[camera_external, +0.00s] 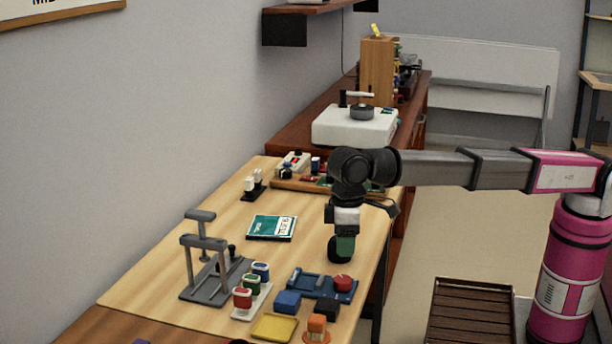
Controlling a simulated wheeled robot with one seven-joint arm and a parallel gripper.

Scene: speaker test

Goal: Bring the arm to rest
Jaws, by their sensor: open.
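My arm reaches in from the right, its dark wrist over the right edge of the light wooden table (170,278). My gripper (340,255) points down just above or near the tabletop, behind the blue tray with the red knob. It is open, though its fingers are small and partly merged in this view. I see nothing held between them. Whether the fingertips touch the table cannot be told.
A grey stand (205,262), colored containers (252,285), a blue tray (312,283), a yellow tray (274,327) and an orange object (317,325) crowd the near table. A teal booklet (271,227) lies left of my gripper. A white device (355,128) stands behind.

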